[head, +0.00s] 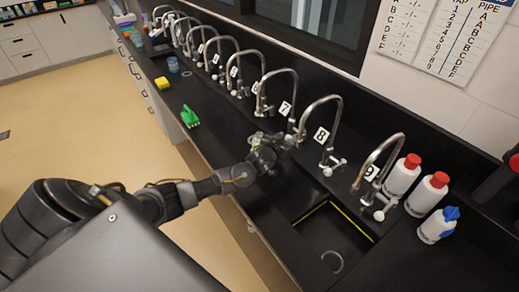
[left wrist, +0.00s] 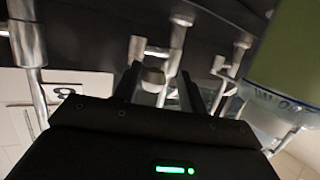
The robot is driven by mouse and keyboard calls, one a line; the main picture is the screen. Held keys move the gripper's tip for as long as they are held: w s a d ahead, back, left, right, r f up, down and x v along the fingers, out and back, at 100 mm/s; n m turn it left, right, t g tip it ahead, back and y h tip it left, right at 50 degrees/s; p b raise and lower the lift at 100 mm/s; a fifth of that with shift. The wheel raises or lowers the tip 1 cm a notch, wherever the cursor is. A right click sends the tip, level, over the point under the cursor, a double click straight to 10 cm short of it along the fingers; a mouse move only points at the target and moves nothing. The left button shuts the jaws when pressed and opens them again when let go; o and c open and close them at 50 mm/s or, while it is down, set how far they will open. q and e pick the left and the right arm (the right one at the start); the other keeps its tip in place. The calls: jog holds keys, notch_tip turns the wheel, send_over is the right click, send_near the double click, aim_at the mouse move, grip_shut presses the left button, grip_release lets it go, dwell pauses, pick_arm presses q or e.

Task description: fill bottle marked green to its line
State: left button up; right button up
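A small clear bottle with green on it (head: 256,139) stands under the spout of tap 7 (head: 277,88), partly hidden by my left gripper. In the left wrist view the bottle (left wrist: 290,55) is close at the upper right, with a wide green area and lettering on clear material; its liquid level and line cannot be made out. My left gripper (head: 284,141) is beside the bottle, at the handle of tap 7. In the left wrist view its fingers (left wrist: 160,88) are apart, with a metal tap knob (left wrist: 153,77) showing between or beyond them. My right gripper is not in view.
Tap 8 (head: 322,115) and tap 9 (head: 378,165) stand to the right, near a black sink (head: 335,240). Red-capped white bottles (head: 402,172) are beyond. A green brush (head: 190,117) and yellow sponge (head: 162,83) lie left. A chart (head: 455,40) hangs on the wall.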

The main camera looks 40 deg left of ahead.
pick_arm(q)
jog(key=shift+d, duration=0.4)
jog(key=shift+r+p, duration=0.1)
jog(key=shift+p, duration=0.2)
jog(key=p+v, duration=0.5)
jog(key=v, duration=0.1)
jog(key=shift+r, duration=0.15)
jog(key=shift+s+p, duration=0.35)
jog(key=shift+s, duration=0.1)
